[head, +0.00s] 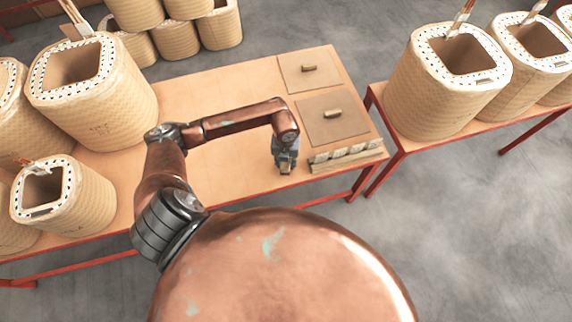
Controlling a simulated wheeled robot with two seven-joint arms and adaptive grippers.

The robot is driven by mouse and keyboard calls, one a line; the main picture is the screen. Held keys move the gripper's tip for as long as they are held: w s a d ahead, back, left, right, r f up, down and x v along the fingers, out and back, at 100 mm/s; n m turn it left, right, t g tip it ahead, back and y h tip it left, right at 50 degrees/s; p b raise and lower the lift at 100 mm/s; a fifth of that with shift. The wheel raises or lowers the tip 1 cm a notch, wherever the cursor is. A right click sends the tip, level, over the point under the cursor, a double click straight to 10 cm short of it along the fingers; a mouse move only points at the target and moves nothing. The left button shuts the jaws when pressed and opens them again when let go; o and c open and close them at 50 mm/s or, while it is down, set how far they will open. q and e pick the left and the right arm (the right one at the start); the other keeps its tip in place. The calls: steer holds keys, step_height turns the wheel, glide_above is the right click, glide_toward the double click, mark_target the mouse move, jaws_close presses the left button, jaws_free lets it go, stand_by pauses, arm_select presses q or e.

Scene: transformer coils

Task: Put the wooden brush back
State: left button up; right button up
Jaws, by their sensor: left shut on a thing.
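My left gripper (285,164) hangs from the copper-coloured arm above the front right part of the tan table (229,150), pointing down. It is shut on a small tan thing (286,169), mostly hidden by the fingers, which looks like the wooden brush. The brush's shape and lower end are too small to make out. My right gripper is not in view.
A wooden strip with pale blocks (345,154) lies at the table's front right. Large wrapped coils (95,100) stand left; more (440,90) stand on a right-hand table.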

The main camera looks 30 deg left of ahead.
arm_select(q)
steer(key=shift+f, duration=0.85)
steer(key=o, duration=1.1)
step_height(320, 180, up, 12)
steer(key=shift+r+p, duration=0.1)
steer(key=shift+p, duration=0.65)
